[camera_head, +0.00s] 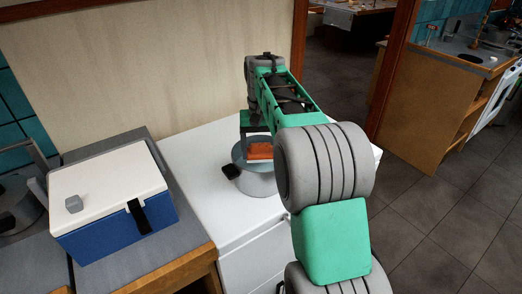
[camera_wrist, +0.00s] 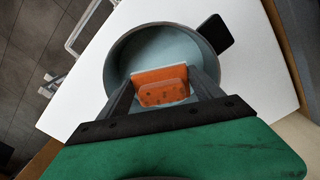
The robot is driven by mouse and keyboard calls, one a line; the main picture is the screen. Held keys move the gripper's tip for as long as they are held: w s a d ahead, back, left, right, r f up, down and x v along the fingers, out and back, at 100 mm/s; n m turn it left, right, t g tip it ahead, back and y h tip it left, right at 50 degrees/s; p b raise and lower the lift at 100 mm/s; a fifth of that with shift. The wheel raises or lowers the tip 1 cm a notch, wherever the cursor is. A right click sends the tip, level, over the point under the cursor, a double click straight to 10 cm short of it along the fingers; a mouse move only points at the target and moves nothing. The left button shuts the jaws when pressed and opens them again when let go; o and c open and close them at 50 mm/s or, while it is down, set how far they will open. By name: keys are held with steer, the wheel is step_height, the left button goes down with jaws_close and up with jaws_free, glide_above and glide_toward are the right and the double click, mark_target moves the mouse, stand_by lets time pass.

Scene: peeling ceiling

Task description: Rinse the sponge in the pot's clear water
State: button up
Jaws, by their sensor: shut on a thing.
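An orange sponge (camera_wrist: 160,92) is held between the two fingers of my gripper (camera_wrist: 163,88), which is shut on it. The sponge also shows in the head view (camera_head: 260,151), partly hidden by my gripper. A grey pot (camera_wrist: 119,62) stands on a white cabinet top, with its dark handle (camera_wrist: 216,33) sticking out. Pale blue-grey water (camera_wrist: 150,48) shows inside the pot in the wrist view. The sponge is over the pot's opening, within its rim as seen from above; I cannot tell whether it touches the water.
The white cabinet top (camera_head: 190,150) has bare room left of the pot (camera_head: 257,184). A wall rises behind.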

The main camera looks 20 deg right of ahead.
mark_target(261, 147)
steer(key=shift+f+b, duration=0.55)
steer(key=shift+f, duration=0.9)
steer(key=shift+f+b, duration=0.55)
steer(key=shift+f, duration=1)
step_height(261, 147, up, 13)
steer(key=p, duration=1.1)
steer(key=shift+r, duration=0.2)
steer(key=shift+f, duration=0.2)
